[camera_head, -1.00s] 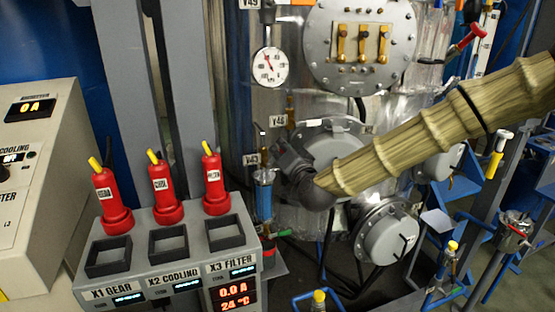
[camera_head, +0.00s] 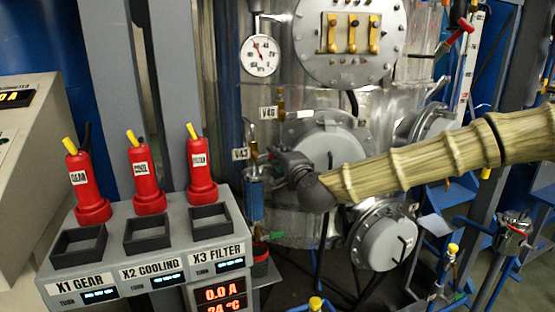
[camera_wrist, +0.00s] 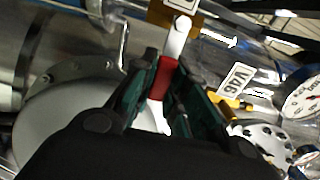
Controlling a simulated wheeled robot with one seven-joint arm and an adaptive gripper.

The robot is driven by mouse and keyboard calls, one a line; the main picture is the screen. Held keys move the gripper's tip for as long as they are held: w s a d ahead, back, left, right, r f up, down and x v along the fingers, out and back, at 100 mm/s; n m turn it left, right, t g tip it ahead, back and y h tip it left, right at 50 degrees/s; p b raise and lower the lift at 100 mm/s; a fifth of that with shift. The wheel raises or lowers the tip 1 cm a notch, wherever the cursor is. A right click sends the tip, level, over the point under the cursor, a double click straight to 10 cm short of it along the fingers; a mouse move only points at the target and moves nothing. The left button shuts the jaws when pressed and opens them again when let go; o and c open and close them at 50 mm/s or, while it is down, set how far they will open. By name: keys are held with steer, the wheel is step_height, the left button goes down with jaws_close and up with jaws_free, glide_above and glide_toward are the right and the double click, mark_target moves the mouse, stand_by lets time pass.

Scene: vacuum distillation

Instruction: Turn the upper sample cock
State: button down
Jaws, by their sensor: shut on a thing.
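In the wrist view, a red handle with a white tip (camera_wrist: 178,38) stands between the dark green fingers of my gripper (camera_wrist: 163,85). The fingers are shut on its red part. In the head view, my gripper (camera_head: 274,160) is at the metal vessel, just right of the V43 label (camera_head: 240,154) and below the V46 label (camera_head: 268,113). The handle is hidden there by the gripper. I cannot tell how far it is turned. The V46 label also shows tilted in the wrist view (camera_wrist: 236,78), right of the fingers.
A round gauge (camera_head: 260,55) and a flanged cover with yellow parts (camera_head: 349,45) are above. A round grey flange (camera_head: 330,142) is close behind my gripper. A blue cylinder (camera_head: 254,201) hangs below left. A console with red switches (camera_head: 150,185) stands at front left.

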steer(key=shift+f, duration=0.2)
stand_by(0.4)
steer(key=c, duration=1.4)
jaws_free()
steer(key=shift+s+r, duration=0.1)
steer(key=v, duration=1.2)
